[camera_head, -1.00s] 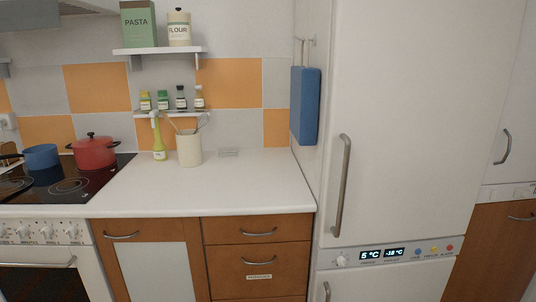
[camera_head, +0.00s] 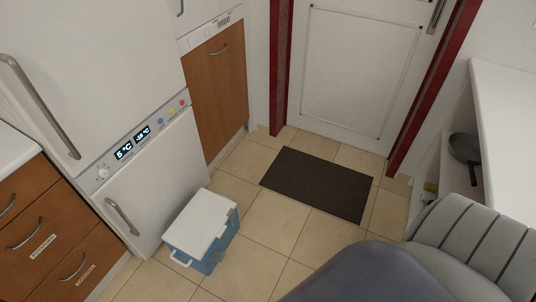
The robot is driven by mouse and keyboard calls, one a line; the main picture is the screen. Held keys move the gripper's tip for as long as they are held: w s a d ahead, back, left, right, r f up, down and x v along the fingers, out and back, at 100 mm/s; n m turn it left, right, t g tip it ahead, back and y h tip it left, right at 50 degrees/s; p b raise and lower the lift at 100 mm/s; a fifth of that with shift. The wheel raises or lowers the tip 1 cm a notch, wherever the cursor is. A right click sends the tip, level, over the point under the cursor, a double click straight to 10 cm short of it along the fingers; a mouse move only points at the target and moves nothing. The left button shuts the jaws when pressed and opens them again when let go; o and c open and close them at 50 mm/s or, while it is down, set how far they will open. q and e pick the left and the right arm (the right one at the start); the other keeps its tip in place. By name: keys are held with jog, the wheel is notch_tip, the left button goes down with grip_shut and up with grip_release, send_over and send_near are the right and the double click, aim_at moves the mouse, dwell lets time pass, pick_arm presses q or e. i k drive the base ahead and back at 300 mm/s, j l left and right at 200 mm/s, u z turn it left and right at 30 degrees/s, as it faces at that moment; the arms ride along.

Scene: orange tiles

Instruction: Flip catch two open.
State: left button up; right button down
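A blue cool box (camera_head: 222,256) with a white lid (camera_head: 199,220) stands on the floor in front of the fridge-freezer. Its lid looks shut. A white handle (camera_head: 180,260) shows at its near left end. Small fittings show along its right side, but they are too small to tell which is catch two or whether a catch is open. Neither of my grippers is in view.
The fridge-freezer (camera_head: 90,70) and wooden drawers (camera_head: 50,230) are at left. A dark mat (camera_head: 318,183) lies before the white door (camera_head: 360,65). A grey ribbed chair-like shape (camera_head: 470,240) fills the lower right. Tiled floor beside the box is clear.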

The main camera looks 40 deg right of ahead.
aim_at(231, 213)
jog(key=z, duration=0.7)
